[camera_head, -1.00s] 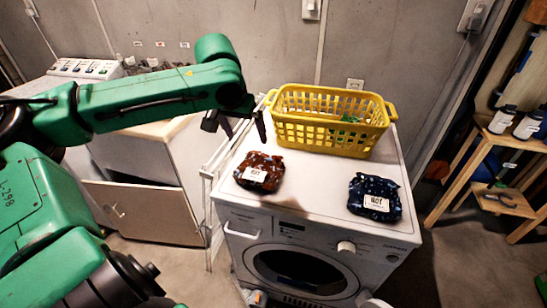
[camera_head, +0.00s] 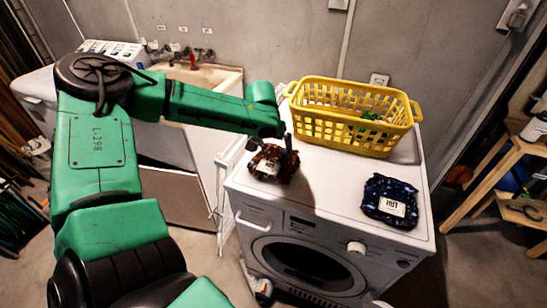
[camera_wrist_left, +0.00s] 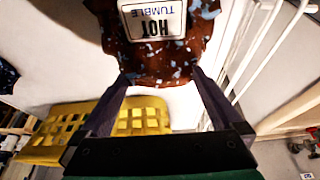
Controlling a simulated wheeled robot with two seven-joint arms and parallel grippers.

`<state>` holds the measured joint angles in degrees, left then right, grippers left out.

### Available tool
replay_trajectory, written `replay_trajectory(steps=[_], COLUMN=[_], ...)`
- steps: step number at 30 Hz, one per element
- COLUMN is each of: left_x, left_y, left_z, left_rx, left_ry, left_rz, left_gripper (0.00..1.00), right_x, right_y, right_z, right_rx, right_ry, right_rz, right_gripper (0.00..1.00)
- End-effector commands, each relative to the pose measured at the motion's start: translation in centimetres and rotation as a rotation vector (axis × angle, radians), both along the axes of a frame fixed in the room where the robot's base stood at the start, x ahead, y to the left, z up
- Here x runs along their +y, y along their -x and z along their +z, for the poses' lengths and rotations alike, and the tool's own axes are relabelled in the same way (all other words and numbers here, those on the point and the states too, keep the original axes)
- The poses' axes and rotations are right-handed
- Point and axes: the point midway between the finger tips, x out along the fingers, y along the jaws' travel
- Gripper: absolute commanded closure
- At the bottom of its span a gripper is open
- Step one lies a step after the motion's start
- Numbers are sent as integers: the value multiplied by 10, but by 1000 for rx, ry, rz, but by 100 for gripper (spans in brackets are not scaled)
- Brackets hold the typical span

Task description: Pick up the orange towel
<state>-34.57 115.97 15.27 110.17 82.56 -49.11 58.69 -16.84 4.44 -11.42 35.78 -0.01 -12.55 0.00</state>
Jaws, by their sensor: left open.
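The orange towel (camera_head: 282,172) is a dark orange-brown folded bundle with pale blue specks and a white label. It lies on the left part of the washing machine top (camera_head: 325,190). In the left wrist view the towel (camera_wrist_left: 160,65) fills the top middle, its label reading HOT TUMBLE upside down. My left gripper (camera_head: 273,148) is open, right at the towel. In the wrist view its two dark fingers (camera_wrist_left: 160,78) stand apart, with the towel's edge at and between the fingertips. It is not gripped. My right gripper is not in view.
A yellow laundry basket (camera_head: 350,135) with something green inside stands behind the towel. A dark blue bundle with a label (camera_head: 390,200) lies at the right of the machine top. A white rack (camera_head: 228,175) stands along the machine's left side. Bare top lies between the bundles.

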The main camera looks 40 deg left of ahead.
Motion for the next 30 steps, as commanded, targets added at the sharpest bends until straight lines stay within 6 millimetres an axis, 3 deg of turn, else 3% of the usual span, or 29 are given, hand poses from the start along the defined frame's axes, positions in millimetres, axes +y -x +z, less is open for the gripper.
replay_trajectory(steps=[5,8,13,14,23,30], left_x=[0,0,0,0,0,0], left_y=[-1,0,-1,-1,-2,-2], left_z=[-1,-1,0,0,8,65], left_rx=[-1,-1,-1,-1,-7,-9], left_ry=[1,1,1,1,0,-1], left_rz=[0,0,0,0,0,0], left_gripper=[0,31,96,100,100,100], right_x=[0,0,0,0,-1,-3], right_y=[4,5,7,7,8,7], right_z=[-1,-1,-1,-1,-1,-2], right_rx=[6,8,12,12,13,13], right_ry=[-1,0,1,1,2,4], right_rz=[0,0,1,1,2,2], right_gripper=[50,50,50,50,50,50])
